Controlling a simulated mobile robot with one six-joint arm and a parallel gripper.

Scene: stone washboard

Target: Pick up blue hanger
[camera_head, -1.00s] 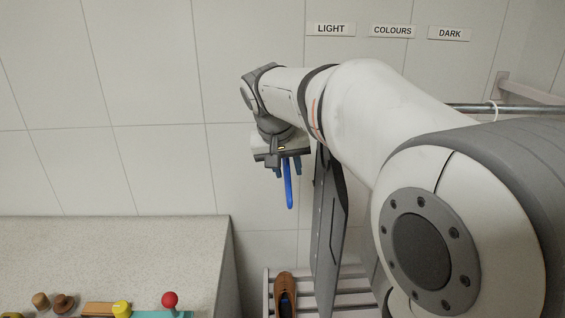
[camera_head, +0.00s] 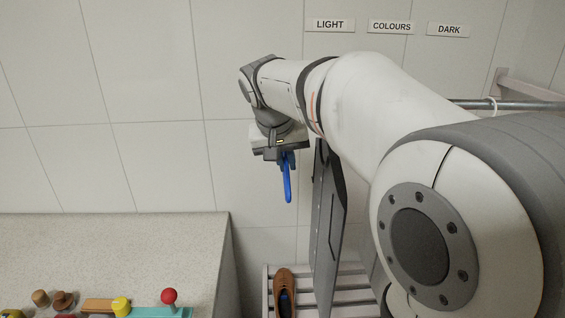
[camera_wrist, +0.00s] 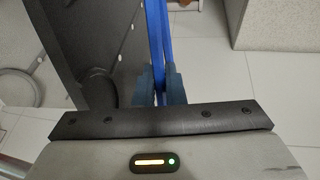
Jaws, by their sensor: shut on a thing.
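The blue hanger (camera_head: 287,183) hangs down below my gripper (camera_head: 285,160) in the head view, in the air in front of the tiled wall. In the wrist view my gripper (camera_wrist: 159,88) is shut on the blue hanger (camera_wrist: 157,30), which shows as narrow blue bars running away from the fingers. The hanger is seen nearly edge-on, so its full outline does not show. The fingers hide the part they grip.
A stone counter (camera_head: 120,245) stands at the lower left with a red-balled toy (camera_head: 169,297) and several small items. A slatted rack (camera_head: 345,285) with a brown shoe (camera_head: 284,283) is below. A dark upright panel (camera_head: 325,230) stands close right of the hanger. A rail (camera_head: 515,104) is at right.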

